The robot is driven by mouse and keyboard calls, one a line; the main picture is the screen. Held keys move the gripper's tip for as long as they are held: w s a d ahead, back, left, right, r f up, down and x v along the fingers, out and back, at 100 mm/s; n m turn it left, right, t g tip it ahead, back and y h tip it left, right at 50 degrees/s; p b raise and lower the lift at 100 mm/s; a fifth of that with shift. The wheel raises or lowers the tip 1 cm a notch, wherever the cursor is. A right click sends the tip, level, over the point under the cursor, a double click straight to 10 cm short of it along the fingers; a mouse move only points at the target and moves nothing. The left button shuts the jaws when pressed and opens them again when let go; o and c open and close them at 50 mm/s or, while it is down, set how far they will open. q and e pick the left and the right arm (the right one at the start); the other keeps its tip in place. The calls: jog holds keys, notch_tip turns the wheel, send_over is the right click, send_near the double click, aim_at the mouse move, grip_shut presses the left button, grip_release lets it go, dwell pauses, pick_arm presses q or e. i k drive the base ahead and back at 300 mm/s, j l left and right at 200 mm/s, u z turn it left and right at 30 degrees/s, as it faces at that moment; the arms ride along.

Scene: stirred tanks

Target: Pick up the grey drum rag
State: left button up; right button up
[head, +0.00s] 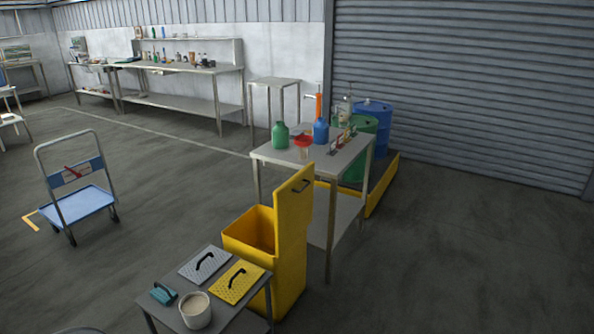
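I cannot make out a grey drum rag for certain. The one plainly grey flat item is a dotted grey panel (204,265) with a black handle on top, lying on the small low table (235,317) at the front. A similar yellow panel (238,283) with a black handle lies to its right. A teal block-like item (163,293) and a white tub (195,311) with beige contents stand in front of them on the same table. Neither of my grippers is in view.
A yellow bin (292,262) with its lid raised stands right behind the small table. Behind it, a taller table (330,160) holds bottles and a red funnel (303,141). Drums (372,114) stand beyond. A blue cart (82,201) is at left; floor between is clear.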

aim_at(296, 132)
jog(key=i+l, duration=0.3)
jog(key=l, duration=0.2)
jog(key=i+l, duration=0.65)
jog(key=l, duration=0.3)
jog(key=i+l, duration=0.65)
jog(key=l, duration=0.3)
jog(key=i+l, duration=0.65)
jog(key=l, duration=0.3)
